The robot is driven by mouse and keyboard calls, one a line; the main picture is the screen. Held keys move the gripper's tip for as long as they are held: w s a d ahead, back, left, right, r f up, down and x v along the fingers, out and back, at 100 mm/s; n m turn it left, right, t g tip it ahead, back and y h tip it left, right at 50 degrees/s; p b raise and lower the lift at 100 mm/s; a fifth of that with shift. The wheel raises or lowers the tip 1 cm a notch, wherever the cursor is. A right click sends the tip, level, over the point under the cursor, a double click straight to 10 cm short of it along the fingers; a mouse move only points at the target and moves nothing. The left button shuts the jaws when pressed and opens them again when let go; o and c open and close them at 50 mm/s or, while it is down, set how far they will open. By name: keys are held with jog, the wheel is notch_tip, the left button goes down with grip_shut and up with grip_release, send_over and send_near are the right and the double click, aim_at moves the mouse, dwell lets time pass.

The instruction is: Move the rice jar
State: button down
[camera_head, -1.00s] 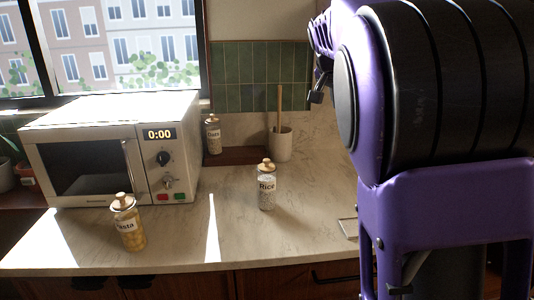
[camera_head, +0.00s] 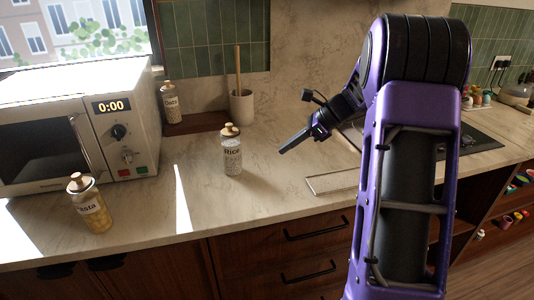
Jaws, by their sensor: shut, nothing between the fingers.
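The rice jar (camera_head: 231,152) is a clear jar with a white "Rice" label and a wooden knobbed lid. It stands upright on the marble counter near the middle of the view. My gripper (camera_head: 282,151) hangs over the counter to the right of the jar, its dark fingers together and empty. A gap shows between the fingertips and the jar. The jar is not hidden by anything.
A pasta jar (camera_head: 90,206) stands at the front left, before the microwave (camera_head: 75,125). An oats jar (camera_head: 170,103) and a utensil pot (camera_head: 242,106) stand behind. A hob (camera_head: 470,139) lies at right. The counter (camera_head: 265,195) around the rice jar is clear.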

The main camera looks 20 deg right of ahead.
jog(key=b, duration=0.1)
send_near(242, 171)
notch_tip(242, 171, down, 3)
jog(key=shift+s+r, duration=0.1)
jog(key=shift+s, duration=0.05)
jog(key=a, duration=0.1)
jog(key=w+a, duration=0.1)
jog(key=a, duration=0.1)
jog(key=shift+w, duration=0.25)
jog(key=shift+w+a, duration=0.25)
jog(key=shift+a, duration=0.15)
